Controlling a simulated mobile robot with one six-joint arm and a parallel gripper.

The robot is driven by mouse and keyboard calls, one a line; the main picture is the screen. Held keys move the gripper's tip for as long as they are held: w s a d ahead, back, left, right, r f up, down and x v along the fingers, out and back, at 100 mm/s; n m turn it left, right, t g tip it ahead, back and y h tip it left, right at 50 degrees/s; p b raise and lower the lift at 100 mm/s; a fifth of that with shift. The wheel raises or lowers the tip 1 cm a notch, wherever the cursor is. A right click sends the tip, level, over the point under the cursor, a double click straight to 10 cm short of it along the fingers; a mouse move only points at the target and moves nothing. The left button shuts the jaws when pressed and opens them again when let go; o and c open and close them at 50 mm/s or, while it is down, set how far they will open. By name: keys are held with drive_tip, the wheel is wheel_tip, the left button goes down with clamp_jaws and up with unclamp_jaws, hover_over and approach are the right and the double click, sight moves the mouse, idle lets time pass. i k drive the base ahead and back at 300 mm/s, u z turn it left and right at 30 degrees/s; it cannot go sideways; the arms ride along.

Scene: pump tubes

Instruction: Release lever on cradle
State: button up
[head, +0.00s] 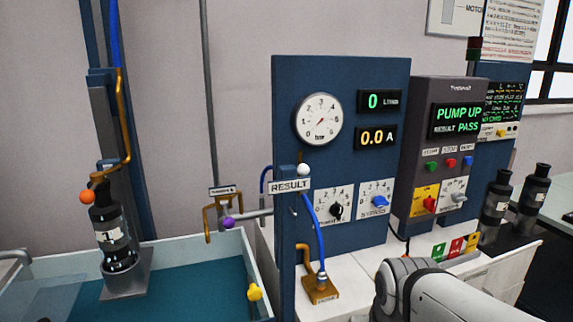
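A black pump with a white label reading 1 (112,236) stands upright in a grey cradle (124,287) at the left, in the teal-floored tank. An orange ball knob (87,197) sits at the pump's upper left, by the end of a bent copper-coloured pipe (126,125). Which part is the cradle's lever is not certain; the orange knob is the nearest handle to it. A white arm link of mine shows at the lower right. My gripper is outside the picture.
A blue panel (350,250) carries a gauge, dials and readouts; the grey box beside it (445,90) reads PUMP UP, RESULT PASS. A purple knob (229,223), white knob (303,170) and yellow knob (255,292) stick out nearby. Two black pumps stand at right, one here (534,200).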

sight(98, 181)
drive_tip(key=u, duration=0.35)
drive_tip(key=k, duration=0.95)
drive_tip(key=z, duration=0.15)
drive_tip(key=i, duration=0.95)
drive_tip(key=u, duration=1.15)
